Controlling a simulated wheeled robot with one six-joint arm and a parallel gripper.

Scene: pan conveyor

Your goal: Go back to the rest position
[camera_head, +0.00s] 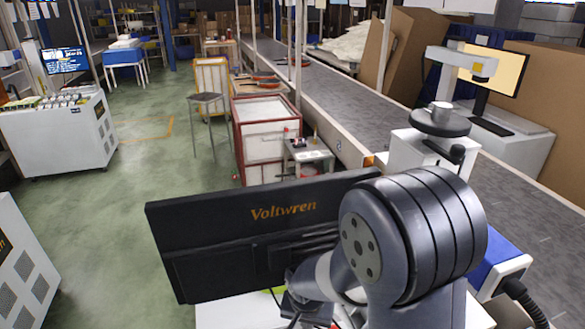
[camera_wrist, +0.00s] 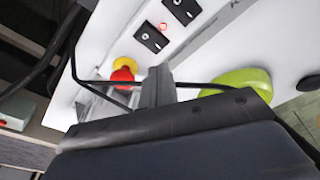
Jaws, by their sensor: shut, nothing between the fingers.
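My gripper (camera_wrist: 157,82) shows in the wrist view with its grey fingers together and nothing held. Past the fingers is a white panel with a red button on a yellow base (camera_wrist: 123,75), a yellow-green rounded thing (camera_wrist: 240,80) and black switches (camera_wrist: 151,39). I cannot tell whether the fingers touch the panel. In the head view my dark grey arm fills the lower right, and my gripper's fingertips cannot be made out there.
A black Voltwren monitor (camera_head: 255,235) stands close beside my arm. A long grey conveyor (camera_head: 345,105) runs behind at the right. A red-framed white crate (camera_head: 262,140) and a stool (camera_head: 207,110) stand beyond. Green floor (camera_head: 130,215) is open at the left.

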